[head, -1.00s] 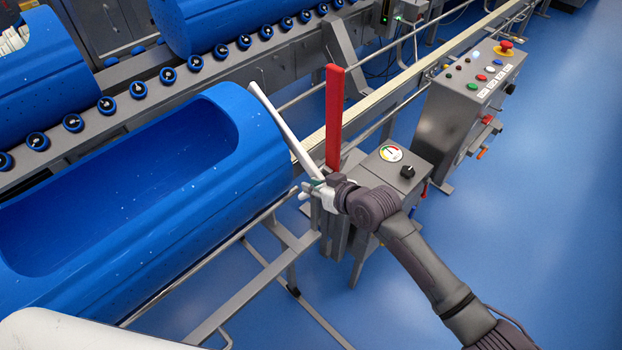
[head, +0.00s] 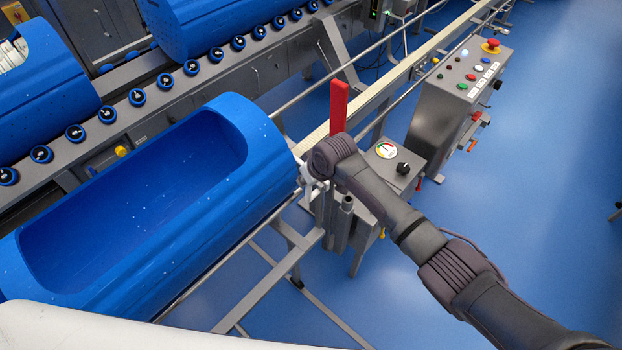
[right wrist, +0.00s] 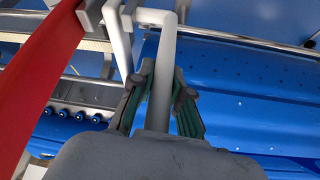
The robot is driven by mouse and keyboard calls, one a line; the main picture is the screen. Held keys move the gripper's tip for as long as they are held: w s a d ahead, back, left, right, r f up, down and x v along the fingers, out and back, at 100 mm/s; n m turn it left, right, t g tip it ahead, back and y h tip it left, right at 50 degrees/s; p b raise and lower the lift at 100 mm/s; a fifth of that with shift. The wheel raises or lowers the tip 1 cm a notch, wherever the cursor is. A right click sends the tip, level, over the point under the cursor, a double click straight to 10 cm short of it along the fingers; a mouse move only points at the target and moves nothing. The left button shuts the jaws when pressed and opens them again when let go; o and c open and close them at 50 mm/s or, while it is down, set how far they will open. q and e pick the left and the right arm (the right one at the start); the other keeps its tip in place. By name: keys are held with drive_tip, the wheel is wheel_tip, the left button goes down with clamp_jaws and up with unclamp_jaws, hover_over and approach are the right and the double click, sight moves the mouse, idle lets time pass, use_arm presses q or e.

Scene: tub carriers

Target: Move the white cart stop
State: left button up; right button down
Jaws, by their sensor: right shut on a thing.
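The white cart stop (right wrist: 160,75) is a white bar that runs between my right gripper's fingers in the right wrist view. Its upper end bends left toward a light bracket. My right gripper (right wrist: 161,100) is shut on this bar. In the head view my right gripper (head: 309,174) is at the right end of the near blue tub (head: 262,150), mostly hidden by my own wrist. The stop is largely hidden there too. My left gripper is not in view.
A red upright lever (head: 338,106) stands just behind my right wrist; it also fills the left of the right wrist view (right wrist: 38,75). A gauge box (head: 393,165) and a button console (head: 455,95) stand to the right. A roller conveyor (head: 150,105) runs behind the tub.

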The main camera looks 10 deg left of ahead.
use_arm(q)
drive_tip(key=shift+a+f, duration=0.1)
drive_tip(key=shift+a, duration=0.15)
use_arm(e)
drive_tip(key=shift+w+a+h, duration=0.15)
drive_tip(key=shift+a+h, duration=0.1)
drive_tip(key=shift+h, duration=0.05)
drive_tip(key=c, duration=1.1)
unclamp_jaws()
drive_tip(key=v, duration=1.2)
drive_tip(key=shift+w, duration=0.3)
